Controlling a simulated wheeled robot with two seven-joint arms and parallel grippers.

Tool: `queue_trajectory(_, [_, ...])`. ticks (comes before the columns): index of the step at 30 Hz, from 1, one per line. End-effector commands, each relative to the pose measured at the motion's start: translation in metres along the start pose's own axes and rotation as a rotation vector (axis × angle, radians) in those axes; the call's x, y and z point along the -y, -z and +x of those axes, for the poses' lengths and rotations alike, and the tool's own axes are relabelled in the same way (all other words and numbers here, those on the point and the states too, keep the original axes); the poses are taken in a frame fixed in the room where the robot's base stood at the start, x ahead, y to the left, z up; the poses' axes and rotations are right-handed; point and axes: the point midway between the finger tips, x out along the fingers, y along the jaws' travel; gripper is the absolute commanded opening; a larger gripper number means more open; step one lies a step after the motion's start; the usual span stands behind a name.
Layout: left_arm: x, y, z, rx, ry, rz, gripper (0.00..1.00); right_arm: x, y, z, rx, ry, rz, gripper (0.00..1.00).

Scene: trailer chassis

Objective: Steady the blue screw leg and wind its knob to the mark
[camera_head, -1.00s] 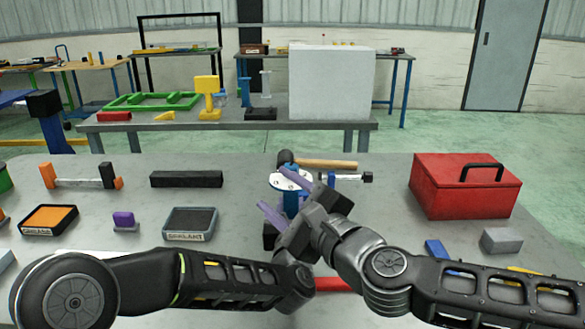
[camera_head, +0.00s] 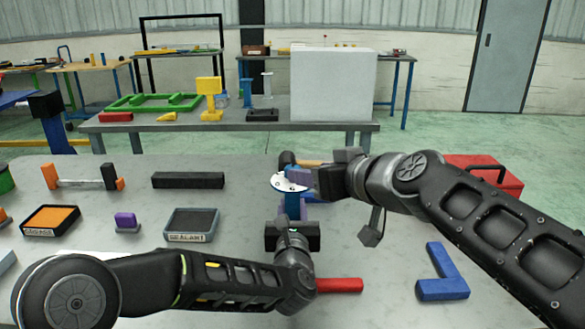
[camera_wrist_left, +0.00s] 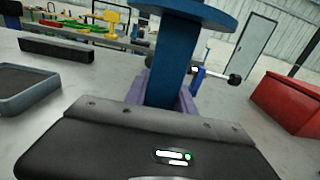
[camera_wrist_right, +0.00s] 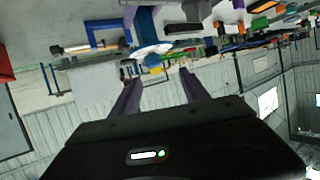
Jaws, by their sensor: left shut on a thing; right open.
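The blue screw leg (camera_head: 292,206) stands upright with a pale round disc (camera_head: 283,183) at its top. In the left wrist view the blue post (camera_wrist_left: 172,62) rises between the purple fingers of my left gripper (camera_wrist_left: 160,95), which is shut on it below the disc. My right gripper (camera_head: 300,177) is open at disc height, coming in from the right. In the right wrist view the disc (camera_wrist_right: 150,50) shows beyond and between its spread fingers (camera_wrist_right: 160,93). I cannot make out the knob or the mark clearly; my right gripper covers part of the top.
A wooden-handled hammer (camera_head: 312,164) lies behind the leg. A red toolbox (camera_head: 485,172) stands at right, partly behind my right arm. A blue angle piece (camera_head: 440,280) and a red bar (camera_head: 340,285) lie in front. A sealant tray (camera_head: 192,223) lies left.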

Motion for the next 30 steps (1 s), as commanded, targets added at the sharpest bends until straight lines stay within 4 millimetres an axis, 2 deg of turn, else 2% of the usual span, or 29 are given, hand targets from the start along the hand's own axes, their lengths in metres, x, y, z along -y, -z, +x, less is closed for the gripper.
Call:
queue_trajectory(4, [0.0, -0.001, 0.0, 0.001, 0.0, 0.0, 0.0, -0.011, 0.004, -0.01, 0.015, -0.015, -0.049, 0.54])
queue_trajectory(16, [0.0, -0.001, 0.0, 0.001, 0.0, 0.0, 0.0, -0.011, 0.003, -0.009, 0.016, -0.013, -0.05, 0.54])
queue_trajectory(23, [0.0, -0.001, 0.0, 0.001, 0.0, -0.001, 0.0, -0.012, 0.002, 0.0, 0.018, -0.016, -0.05, 0.54])
queue_trajectory(30, [0.0, -0.001, 0.0, 0.001, 0.0, 0.0, 0.0, -0.014, 0.002, 0.021, 0.017, -0.017, -0.045, 0.54])
